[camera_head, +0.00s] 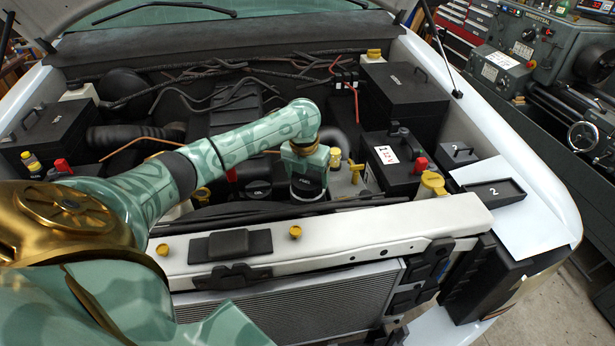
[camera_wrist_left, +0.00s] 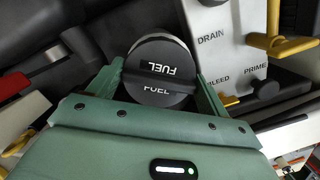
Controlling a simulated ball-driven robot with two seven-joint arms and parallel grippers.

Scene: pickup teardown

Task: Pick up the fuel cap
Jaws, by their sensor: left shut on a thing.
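The fuel cap (camera_wrist_left: 158,60) is a round black cap with a raised grip bar and white FUEL lettering. In the left wrist view it sits between the green fingers of my left gripper (camera_wrist_left: 160,88), which is shut on it. In the head view my left gripper (camera_head: 307,185) points down into the engine bay, behind the white front crossmember. The arm and gripper largely hide the cap there. I cannot tell whether the cap is still seated or lifted clear. My right gripper is not in view.
A grey panel marked DRAIN, BLEED and PRIME (camera_wrist_left: 222,45) stands close beside the cap, with a yellow handle (camera_wrist_left: 275,42). The white crossmember (camera_head: 400,222) runs in front. A battery (camera_head: 392,160) stands to the right. A black tray marked 2 (camera_head: 493,192) lies on the fender's white sheet.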

